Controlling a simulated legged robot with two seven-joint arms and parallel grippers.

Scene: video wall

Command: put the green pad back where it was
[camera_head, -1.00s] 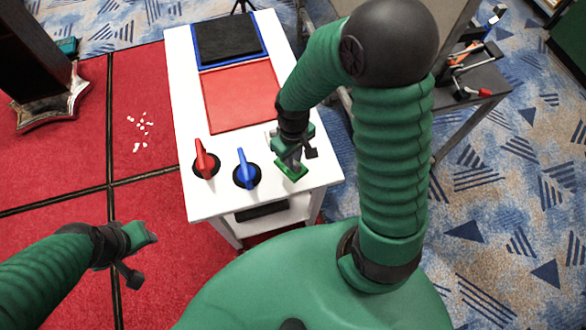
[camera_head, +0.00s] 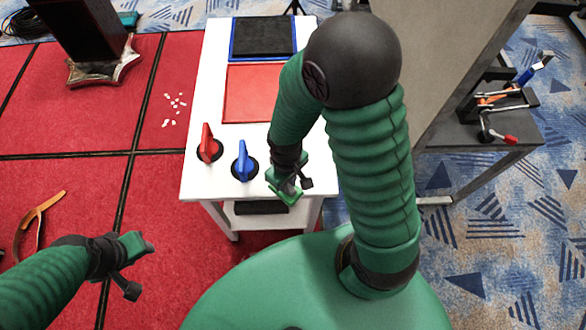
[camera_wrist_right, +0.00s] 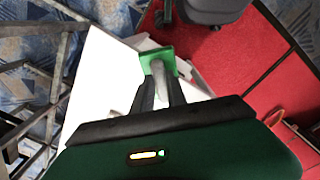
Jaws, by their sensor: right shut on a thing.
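The green pad (camera_head: 287,197) is a small bright green piece at the front edge of the white table (camera_head: 206,107), right of the blue handle (camera_head: 243,162). My right gripper (camera_head: 286,187) is shut on it and hides part of it. The pad also shows at the fingertips in the right wrist view (camera_wrist_right: 148,55). I cannot tell whether it touches the table. My left gripper (camera_head: 142,247) is over the red floor at the lower left, away from the table. I cannot make out its jaws.
A red handle (camera_head: 208,146) stands left of the blue one. A red panel (camera_head: 247,97) and a black pad in a blue frame (camera_head: 263,36) lie further back. White bits (camera_head: 174,105) lie on the red floor. A grey side table (camera_head: 497,130) with tools stands at the right.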

